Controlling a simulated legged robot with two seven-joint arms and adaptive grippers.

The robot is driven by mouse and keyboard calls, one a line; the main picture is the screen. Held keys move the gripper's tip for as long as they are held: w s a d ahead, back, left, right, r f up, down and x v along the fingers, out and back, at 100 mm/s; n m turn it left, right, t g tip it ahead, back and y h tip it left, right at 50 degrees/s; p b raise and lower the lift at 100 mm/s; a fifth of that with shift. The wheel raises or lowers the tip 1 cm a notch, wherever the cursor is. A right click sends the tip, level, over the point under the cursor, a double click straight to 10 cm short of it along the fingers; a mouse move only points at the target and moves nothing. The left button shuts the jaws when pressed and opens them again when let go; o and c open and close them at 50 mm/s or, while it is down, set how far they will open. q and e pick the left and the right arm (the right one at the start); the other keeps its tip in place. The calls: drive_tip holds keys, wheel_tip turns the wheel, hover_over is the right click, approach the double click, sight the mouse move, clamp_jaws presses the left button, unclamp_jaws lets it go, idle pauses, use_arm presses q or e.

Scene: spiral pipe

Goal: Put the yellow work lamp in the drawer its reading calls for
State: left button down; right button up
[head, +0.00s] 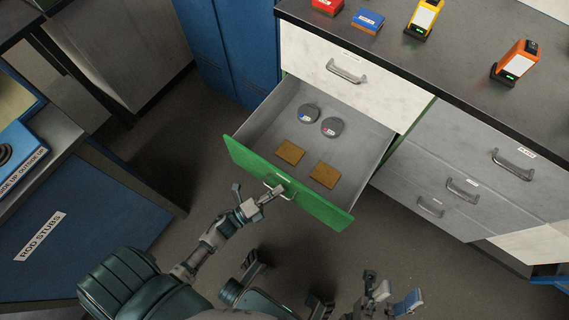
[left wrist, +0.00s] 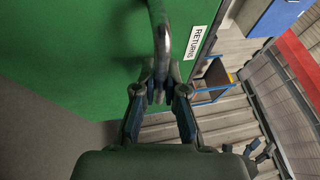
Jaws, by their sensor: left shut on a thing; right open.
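The yellow work lamp (head: 426,14) stands on the dark counter at the upper right. It has a white label and a small green-lit spot near its base; the reading is too small to make out. The green-fronted drawer (head: 322,209) is pulled open, and the left wrist view shows its label (left wrist: 198,42), RETURNS. My left gripper (head: 270,194) is shut on the drawer's metal handle (left wrist: 164,40). My right gripper (head: 393,298) is open and empty, low in the head view, away from the lamp.
The drawer holds two grey discs (head: 308,113) and two brown squares (head: 325,174). An orange lamp (head: 516,62), a blue box (head: 368,20) and a red box (head: 327,5) share the counter (head: 470,75). A white drawer (head: 350,80) and grey drawers (head: 470,165) are shut.

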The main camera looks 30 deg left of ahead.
use_arm(q)
drive_tip(key=shift+s+a+f, duration=0.1)
drive_tip(key=shift+s+f, duration=0.05)
drive_tip(key=shift+s, duration=0.5)
drive_tip(key=shift+s+f, duration=0.15)
drive_tip(key=shift+s, duration=0.45)
drive_tip(key=c, duration=1.2)
unclamp_jaws()
drive_tip(key=shift+w+r, duration=0.1)
drive_tip(key=v, duration=1.2)
drive_tip(key=shift+a, duration=0.1)
